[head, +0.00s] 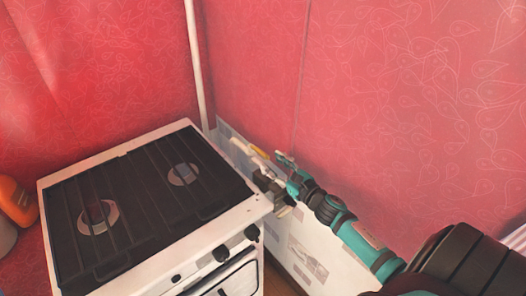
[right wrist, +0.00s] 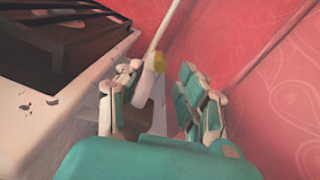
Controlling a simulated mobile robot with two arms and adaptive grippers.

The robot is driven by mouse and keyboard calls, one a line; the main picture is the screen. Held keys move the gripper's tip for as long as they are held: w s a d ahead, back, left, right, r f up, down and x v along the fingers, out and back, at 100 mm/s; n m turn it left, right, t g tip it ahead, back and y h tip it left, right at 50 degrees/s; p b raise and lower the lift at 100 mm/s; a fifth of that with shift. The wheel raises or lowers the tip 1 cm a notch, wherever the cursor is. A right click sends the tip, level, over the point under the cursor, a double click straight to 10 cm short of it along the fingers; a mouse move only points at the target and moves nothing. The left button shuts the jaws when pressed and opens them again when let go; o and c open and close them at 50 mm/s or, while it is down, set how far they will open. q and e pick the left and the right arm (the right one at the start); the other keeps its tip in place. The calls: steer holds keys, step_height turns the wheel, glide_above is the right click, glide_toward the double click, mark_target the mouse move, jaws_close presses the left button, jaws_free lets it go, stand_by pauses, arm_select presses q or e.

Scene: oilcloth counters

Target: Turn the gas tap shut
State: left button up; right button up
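The gas tap shows as a small yellow handle (head: 261,153) by the wall, just past the stove's right back corner. In the right wrist view the yellow handle (right wrist: 159,63) sits on a pale pipe piece, between the lines of my two fingers and a little beyond them. My right gripper (head: 274,167) reaches in from the right, close to the tap. Its fingers (right wrist: 160,88) are spread apart with a clear gap. I cannot tell whether either finger touches the tap. My left gripper is not in view.
A white stove (head: 220,222) with a dark grate stands left of the tap, its edge close to my gripper. A white pipe (head: 198,65) runs up the red wall (head: 400,90) behind. An orange object (head: 14,200) stands at far left.

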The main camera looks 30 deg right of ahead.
mark_target(258, 151)
steer(key=w, duration=0.6)
steer(key=shift+a+p, duration=0.25)
steer(key=shift+p, duration=0.1)
steer(key=shift+c, duration=0.5)
jaws_close()
